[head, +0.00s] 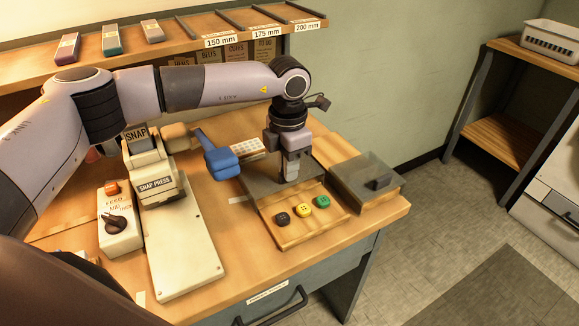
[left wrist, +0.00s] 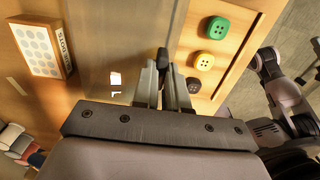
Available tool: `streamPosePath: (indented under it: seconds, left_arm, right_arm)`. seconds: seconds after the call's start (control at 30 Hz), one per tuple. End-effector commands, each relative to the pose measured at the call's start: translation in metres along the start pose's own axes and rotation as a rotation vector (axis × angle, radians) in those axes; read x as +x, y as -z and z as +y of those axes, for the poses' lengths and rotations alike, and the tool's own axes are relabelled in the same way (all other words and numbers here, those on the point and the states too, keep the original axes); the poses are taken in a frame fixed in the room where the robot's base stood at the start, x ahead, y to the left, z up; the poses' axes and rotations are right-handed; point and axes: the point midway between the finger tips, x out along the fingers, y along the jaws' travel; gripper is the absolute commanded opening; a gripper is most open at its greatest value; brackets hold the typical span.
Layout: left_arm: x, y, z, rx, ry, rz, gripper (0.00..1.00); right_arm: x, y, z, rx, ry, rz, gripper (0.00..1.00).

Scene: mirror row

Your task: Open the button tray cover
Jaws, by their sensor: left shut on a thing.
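The button tray (head: 290,238) is a wooden tray on the bench. A black button (head: 283,218), a yellow button (head: 303,210) and a green button (head: 322,201) lie uncovered in its front part. The flat grey cover (head: 262,187) lies over the back part of the tray; it also shows in the left wrist view (left wrist: 105,45). My left gripper (head: 291,172) points down over the cover, shut on its small dark handle (left wrist: 162,57). The fingers hide most of the handle in the head view.
A grey-lidded box (head: 365,178) with a dark handle stands close right of the tray. A blue-handled tool (head: 220,160) and a white dotted block (head: 248,146) lie left of the gripper. The snap press (head: 180,240) stands further left. A shelf (head: 220,30) runs behind.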

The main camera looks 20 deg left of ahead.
Motion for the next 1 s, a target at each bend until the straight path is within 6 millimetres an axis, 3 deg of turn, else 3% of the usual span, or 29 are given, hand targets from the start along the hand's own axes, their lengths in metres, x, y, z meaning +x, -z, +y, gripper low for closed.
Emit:
streamPosePath:
  seconds: [0.07, 0.1, 0.13, 0.17, 0.5, 0.8, 1.0]
  left_arm:
    - [0.000, 0.000, 0.000, -0.001, 0.000, -0.002, 0.00]
    - [0.000, 0.000, 0.000, 0.000, 0.000, -0.002, 0.26]
    - [0.000, 0.000, 0.000, 0.000, 0.000, -0.002, 0.35]
    - [0.000, 0.000, 0.000, 0.000, 0.000, -0.002, 0.38]
    - [-0.005, -0.001, 0.000, 0.000, 0.000, -0.003, 0.38]
    - [-0.050, -0.001, 0.000, 0.000, -0.001, -0.004, 0.38]
    - [-0.070, 0.000, 0.000, -0.001, 0.001, -0.002, 0.38]
  right_arm:
    - [0.000, 0.000, 0.000, 0.000, 0.000, 0.001, 0.43]
    - [0.000, 0.000, 0.000, 0.000, 0.000, 0.001, 0.43]
    - [0.000, 0.001, 0.000, 0.000, 0.000, 0.001, 0.43]
    - [0.000, 0.001, 0.000, 0.000, 0.000, 0.001, 0.43]
    - [0.000, 0.001, 0.000, 0.000, 0.000, 0.002, 0.43]
    - [0.003, -0.002, 0.000, 0.002, 0.000, 0.001, 0.43]
    - [0.003, -0.002, 0.000, 0.003, 0.001, 0.003, 0.43]
